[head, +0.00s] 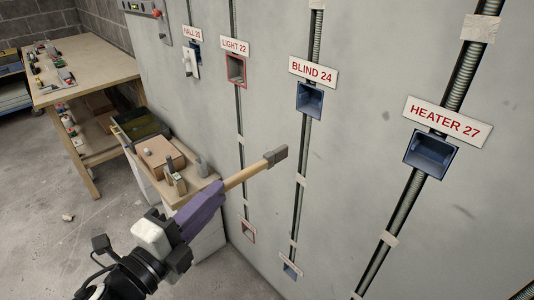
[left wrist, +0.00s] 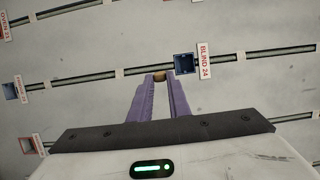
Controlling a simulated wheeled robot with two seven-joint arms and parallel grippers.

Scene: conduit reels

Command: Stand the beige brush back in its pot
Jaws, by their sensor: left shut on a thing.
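My left gripper (head: 212,192) has purple fingers and is shut on a beige-handled tool, which I take as the brush (head: 246,175). Its handle slants up to the right and ends in a grey block. The brush is held in the air in front of the grey wall. In the left wrist view, a small tan part of the brush (left wrist: 159,76) shows between the fingertips of the left gripper (left wrist: 158,82). I cannot make out the pot for certain; a small grey object (head: 202,167) stands on the low bench. My right gripper is not in view.
The low bench (head: 207,187) behind my arm carries a brown box (head: 162,155), small blocks and a dark green tray (head: 140,125). The wall has conduits and sockets, among them the blue BLIND 24 box (head: 309,100) and HEATER 27 box (head: 429,154). A wooden workbench (head: 95,65) stands far left.

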